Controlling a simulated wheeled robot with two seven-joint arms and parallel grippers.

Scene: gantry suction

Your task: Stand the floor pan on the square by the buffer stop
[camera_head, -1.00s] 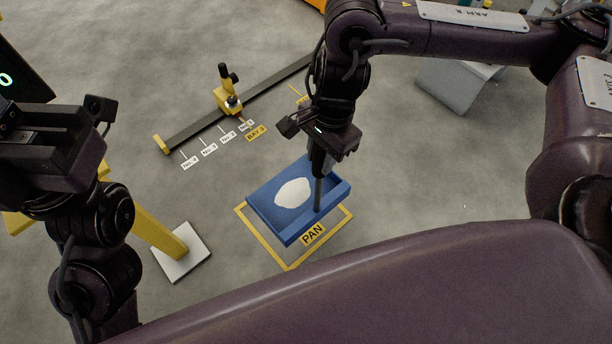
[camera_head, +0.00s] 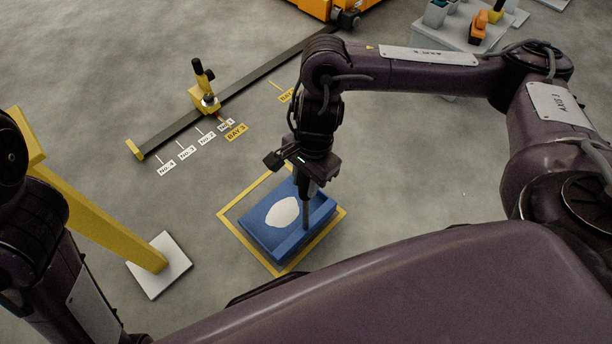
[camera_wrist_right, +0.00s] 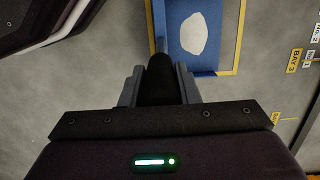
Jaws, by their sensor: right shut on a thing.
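The floor pan (camera_head: 262,232) is a blue shallow tray with a white patch, and a thin grey upright handle (camera_head: 305,215) stands at its right side. It sits over the yellow-outlined square (camera_head: 231,234) on the floor, roughly within the outline. I cannot tell whether it touches the floor. My right gripper (camera_head: 307,190) is above the pan, shut on its handle. In the right wrist view the pan (camera_wrist_right: 217,62) lies beyond the fingers (camera_wrist_right: 160,85), with yellow outline beside it. My left gripper is not in view; only my left arm shows.
A dark rail (camera_head: 180,124) with a yellow end piece (camera_head: 134,149) and a yellow carriage (camera_head: 205,101) runs behind, with several floor labels beside it. A yellow post on a white base (camera_head: 160,268) stands left of the square. A grey table (camera_head: 458,42) stands at back right.

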